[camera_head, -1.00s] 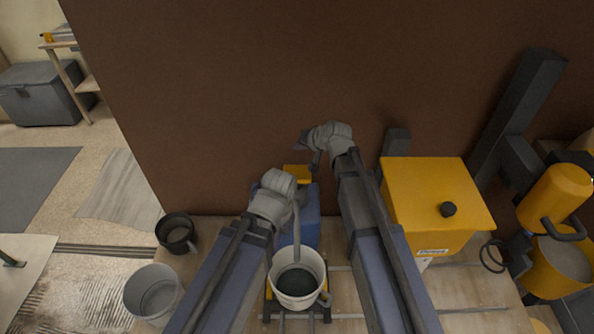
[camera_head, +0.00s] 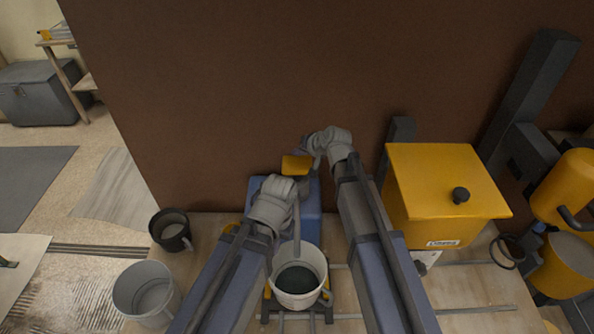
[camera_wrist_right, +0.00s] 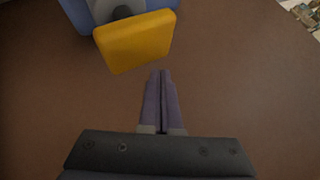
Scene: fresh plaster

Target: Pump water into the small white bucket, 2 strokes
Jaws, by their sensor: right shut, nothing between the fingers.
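The small white bucket (camera_head: 299,296) stands upright below the grey spout (camera_head: 297,228) at the bottom centre of the head view; its inside is dark, and I cannot tell the water level. Behind it is the blue pump body (camera_head: 312,222) with a yellow pump head (camera_head: 296,164) on top, which also shows in the right wrist view (camera_wrist_right: 136,41). My right gripper (camera_head: 304,150) is shut and empty, beside the yellow head and apart from it; its fingertips (camera_wrist_right: 161,73) point near its lower edge in the wrist view. My left wrist covers part of the pump; its fingers are hidden.
A dark pot (camera_head: 171,230) and a larger pale bucket (camera_head: 147,294) stand at left on the wooden board. A yellow box (camera_head: 445,195) with a black knob stands at right, close to my right arm. A brown wall (camera_head: 230,90) rises behind.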

